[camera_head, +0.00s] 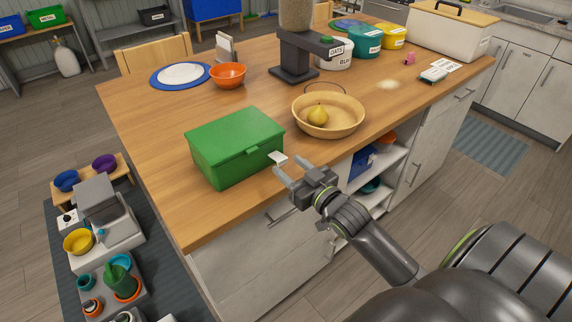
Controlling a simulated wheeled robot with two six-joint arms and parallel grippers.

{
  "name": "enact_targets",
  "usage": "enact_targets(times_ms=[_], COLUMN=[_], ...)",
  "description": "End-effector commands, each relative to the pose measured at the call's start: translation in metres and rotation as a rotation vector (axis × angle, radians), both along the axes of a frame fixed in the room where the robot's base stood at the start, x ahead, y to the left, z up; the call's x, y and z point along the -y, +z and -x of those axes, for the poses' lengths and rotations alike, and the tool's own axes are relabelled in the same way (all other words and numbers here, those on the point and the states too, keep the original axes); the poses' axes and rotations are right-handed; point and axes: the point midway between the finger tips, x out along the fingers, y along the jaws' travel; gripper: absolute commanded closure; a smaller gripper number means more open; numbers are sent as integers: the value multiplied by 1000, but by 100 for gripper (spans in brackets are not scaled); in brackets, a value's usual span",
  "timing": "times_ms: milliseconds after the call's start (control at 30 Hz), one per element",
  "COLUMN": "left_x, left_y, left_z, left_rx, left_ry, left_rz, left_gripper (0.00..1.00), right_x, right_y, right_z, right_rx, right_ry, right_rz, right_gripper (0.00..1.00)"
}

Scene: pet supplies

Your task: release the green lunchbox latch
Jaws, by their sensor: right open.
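The green lunchbox (235,147) sits on the wooden counter near its front left corner, with its lid down. A small latch (251,151) shows on its front face; I cannot tell whether it is fastened. My right gripper (281,166) is open and empty just right of the lunchbox's front, at the counter's front edge. A small light-coloured piece (278,158) shows by its fingertips. My left gripper is not in view.
A dispenser (297,58), an orange bowl (228,75) and a blue-rimmed plate (181,75) stand farther back. The counter left of the lunchbox is clear.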

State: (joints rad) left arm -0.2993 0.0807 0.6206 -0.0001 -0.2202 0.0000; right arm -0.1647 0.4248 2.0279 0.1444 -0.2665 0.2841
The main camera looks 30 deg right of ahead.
Motion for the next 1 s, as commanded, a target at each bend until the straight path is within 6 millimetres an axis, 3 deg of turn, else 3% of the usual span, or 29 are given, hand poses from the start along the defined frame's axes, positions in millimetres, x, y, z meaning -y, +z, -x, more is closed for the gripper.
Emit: enact_targets(times_ms=[200,567,900,1000], left_x=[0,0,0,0], left_y=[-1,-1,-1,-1], left_z=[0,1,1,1], left_rx=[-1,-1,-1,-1], left_ry=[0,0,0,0], left_rz=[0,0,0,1], left_gripper=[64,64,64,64], right_x=[-1,-2,-2,-1], right_y=[0,0,0,-1], right_z=[-20,-23,-23,-23], right_rx=[-1,-1,-1,4], right_ry=[-1,-1,-1,-1], right_rz=[1,1,1,0], right_gripper=[51,52,96,96])
